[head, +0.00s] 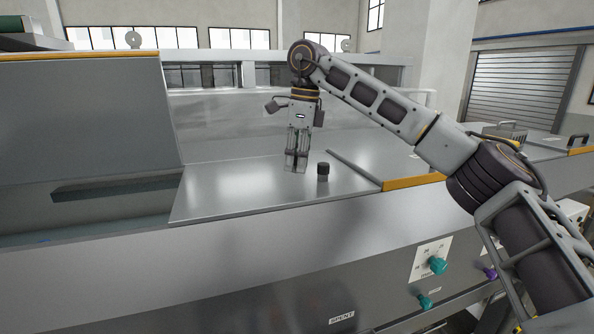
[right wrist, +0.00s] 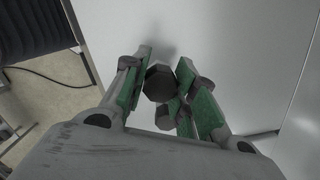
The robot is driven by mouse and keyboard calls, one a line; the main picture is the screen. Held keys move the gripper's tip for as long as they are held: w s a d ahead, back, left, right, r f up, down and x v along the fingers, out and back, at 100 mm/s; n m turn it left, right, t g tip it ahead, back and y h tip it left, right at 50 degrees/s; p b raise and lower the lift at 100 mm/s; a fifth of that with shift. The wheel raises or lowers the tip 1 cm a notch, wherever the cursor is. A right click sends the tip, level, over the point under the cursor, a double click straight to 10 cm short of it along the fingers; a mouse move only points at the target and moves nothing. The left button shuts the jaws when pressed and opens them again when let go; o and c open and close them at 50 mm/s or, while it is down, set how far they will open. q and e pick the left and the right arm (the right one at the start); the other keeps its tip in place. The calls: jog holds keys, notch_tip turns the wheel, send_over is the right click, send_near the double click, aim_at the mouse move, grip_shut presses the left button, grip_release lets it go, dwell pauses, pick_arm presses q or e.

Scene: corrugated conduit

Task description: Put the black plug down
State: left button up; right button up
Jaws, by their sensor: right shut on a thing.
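My right gripper (head: 297,164) points down, its fingertips low over the smooth grey panel (head: 235,185). In the right wrist view, a dark many-sided piece, the black plug (right wrist: 158,83), shows between the green-padded fingers of the right gripper (right wrist: 163,72). The right gripper is shut on it. In the head view the fingers hide most of what they hold. A short black cylinder (head: 323,171) stands upright on the panel, just right of the fingertips and apart from them in the picture. I cannot tell whether it also shows in the wrist view. My left gripper is not in view.
A raised grey cover (head: 85,120) and an open recess lie at left. A panel with a yellow edge (head: 413,182) adjoins at right. Teal knobs (head: 437,265) are on the front face. The panel left of my right gripper is bare.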

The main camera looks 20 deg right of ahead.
jog(key=shift+f, duration=1.5)
jog(key=shift+f, duration=0.1)
jog(key=o, duration=1)
jog(key=shift+s+d+r+p, duration=0.1)
jog(key=shift+d+r+p, duration=0.1)
jog(key=shift+r, duration=1.85)
jog(key=shift+s+d+r+p, duration=0.1)
jog(key=shift+d+r+p, duration=0.15)
jog(key=shift+r, duration=1.75)
jog(key=shift+s+d+r+p, duration=0.1)
jog(key=shift+d+r+p, duration=0.1)
jog(key=shift+r, duration=1.85)
jog(key=shift+f, duration=0.1)
